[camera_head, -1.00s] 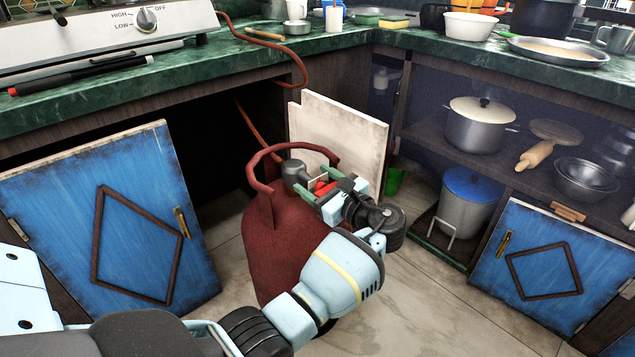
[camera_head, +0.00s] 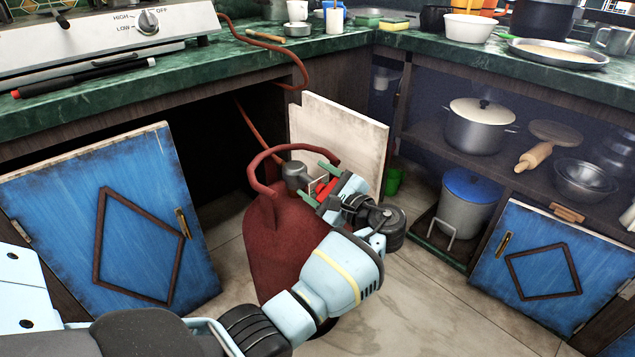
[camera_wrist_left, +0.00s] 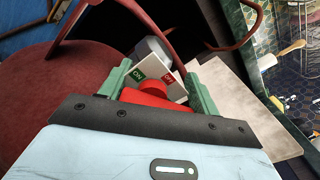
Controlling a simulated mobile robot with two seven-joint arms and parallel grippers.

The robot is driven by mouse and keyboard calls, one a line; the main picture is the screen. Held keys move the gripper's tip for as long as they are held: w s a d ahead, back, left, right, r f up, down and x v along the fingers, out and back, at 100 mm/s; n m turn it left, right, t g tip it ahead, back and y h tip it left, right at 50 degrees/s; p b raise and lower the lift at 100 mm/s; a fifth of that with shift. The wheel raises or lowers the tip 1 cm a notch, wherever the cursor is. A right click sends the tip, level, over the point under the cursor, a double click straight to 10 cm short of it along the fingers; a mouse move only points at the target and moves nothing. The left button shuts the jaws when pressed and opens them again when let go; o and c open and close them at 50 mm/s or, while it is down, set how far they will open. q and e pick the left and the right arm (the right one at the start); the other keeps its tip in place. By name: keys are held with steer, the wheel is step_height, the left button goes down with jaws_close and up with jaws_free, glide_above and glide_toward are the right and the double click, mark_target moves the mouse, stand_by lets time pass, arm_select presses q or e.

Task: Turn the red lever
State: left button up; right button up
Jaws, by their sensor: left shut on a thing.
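The red lever (camera_head: 326,188) sits on top of a dark red gas cylinder (camera_head: 285,240), by the grey regulator (camera_head: 295,173). My left gripper (camera_head: 315,181) reaches over the cylinder top with its green fingers on either side of the lever, shut on it. In the left wrist view the lever (camera_wrist_left: 158,90) lies between the two fingers, below a white plate (camera_wrist_left: 155,76) marked ON in green at left and OFF in red at right. The palm hides the lower part of the lever. My right gripper is not in view.
The cylinder's round handle (camera_head: 262,160) arches beside the gripper. A red hose (camera_head: 248,122) runs up behind it to the counter. A pale open door panel (camera_head: 340,135) stands close behind. Blue cabinet doors (camera_head: 140,220) flank the area, and a shelf with pots is at right.

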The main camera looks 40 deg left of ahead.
mark_target(328, 191)
arm_select(q)
steer(key=n, duration=0.3)
steer(key=shift+n, duration=0.4)
steer(key=n+b, duration=0.1)
steer(key=n, duration=0.1)
steer(key=shift+s+n, duration=0.15)
steer(key=shift+n, duration=0.15)
steer(key=n+b, duration=0.1)
steer(key=n, duration=0.5)
steer(key=shift+s+r+b, duration=0.15)
steer(key=shift+s+b, duration=0.05)
steer(key=shift+b, duration=0.15)
steer(key=o, duration=0.9)
steer(key=shift+o, duration=0.2)
steer(key=shift+d, duration=0.1)
steer(key=d, duration=0.2)
steer(key=d+p, duration=0.1)
steer(key=d, duration=0.4)
steer(key=shift+s+d, duration=0.3)
